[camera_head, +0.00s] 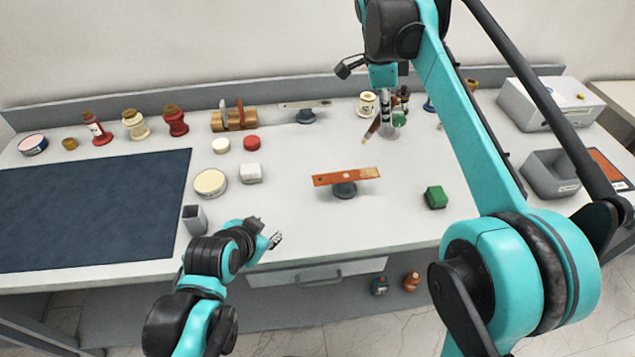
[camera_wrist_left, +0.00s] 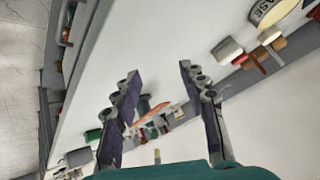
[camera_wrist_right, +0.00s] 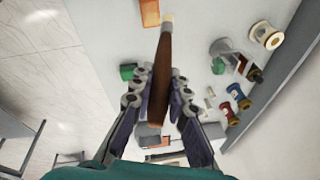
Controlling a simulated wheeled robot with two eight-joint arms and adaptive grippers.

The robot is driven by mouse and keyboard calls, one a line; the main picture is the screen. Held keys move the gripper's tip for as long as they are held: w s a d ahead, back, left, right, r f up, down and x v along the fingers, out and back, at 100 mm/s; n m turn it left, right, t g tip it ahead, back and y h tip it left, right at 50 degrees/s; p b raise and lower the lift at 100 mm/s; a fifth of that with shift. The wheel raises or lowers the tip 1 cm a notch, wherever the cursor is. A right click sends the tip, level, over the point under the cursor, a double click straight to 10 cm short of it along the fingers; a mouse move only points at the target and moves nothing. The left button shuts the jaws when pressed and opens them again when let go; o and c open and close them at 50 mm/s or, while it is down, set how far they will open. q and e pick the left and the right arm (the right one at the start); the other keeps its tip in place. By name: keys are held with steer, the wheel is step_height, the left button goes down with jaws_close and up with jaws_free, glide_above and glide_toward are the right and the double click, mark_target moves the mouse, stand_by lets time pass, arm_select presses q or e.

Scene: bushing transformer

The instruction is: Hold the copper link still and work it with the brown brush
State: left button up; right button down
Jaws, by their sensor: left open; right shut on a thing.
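The copper link (camera_head: 346,177) is a flat orange bar lying across a dark round stand in the middle of the table. It also shows between my left fingers in the left wrist view (camera_wrist_left: 152,115) and partly at the top of the right wrist view (camera_wrist_right: 150,12). My right gripper (camera_head: 384,124) is shut on the brown brush (camera_head: 373,128), behind and right of the link. The brush (camera_wrist_right: 163,62) points its pale tip towards the link, apart from it. My left gripper (camera_head: 272,240) is open and empty at the table's front edge, left of the link.
A green block (camera_head: 436,197) stands right of the link. A dark mat (camera_head: 95,210) covers the left. A grey cup (camera_head: 195,220), a round tin (camera_head: 210,182) and a white block (camera_head: 251,173) stand left of the link. Spools and bottles line the back.

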mark_target(322, 180)
arm_select(q)
steer(key=w+d+m, duration=0.1)
steer(key=w+m, duration=0.1)
steer(key=m, duration=0.1)
steer(key=w+d+m+t+h, duration=0.1)
steer(key=w+d+m, duration=0.1)
steer(key=m, duration=0.1)
steer(key=w+d+m+t, duration=0.1)
steer(key=w+m, duration=0.1)
steer(key=m, duration=0.1)
steer(key=shift+d+r+m+h, duration=0.2)
steer(key=shift+d+m+h, duration=0.1)
steer(key=shift+d+h, duration=0.1)
steer(key=w+d+m, duration=0.1)
steer(key=m, duration=0.1)
steer(key=w+d+m+t, duration=0.1)
steer(key=m, duration=0.2)
steer(key=w+d+m+h, duration=0.1)
steer(key=m, duration=0.1)
steer(key=shift+w+d+r+m+t, duration=0.2)
steer(key=shift+d+m+t, duration=0.1)
steer(key=shift+m, duration=0.1)
steer(key=m, duration=0.2)
steer(key=shift+w+d+m+t+h, duration=0.3)
steer(key=shift+w+d, duration=0.05)
steer(key=shift+d, duration=0.05)
steer(key=shift+w+d+f, duration=0.1)
steer(key=shift+w+d, duration=0.1)
steer(key=shift+w, duration=0.25)
steer(key=x, duration=1.1)
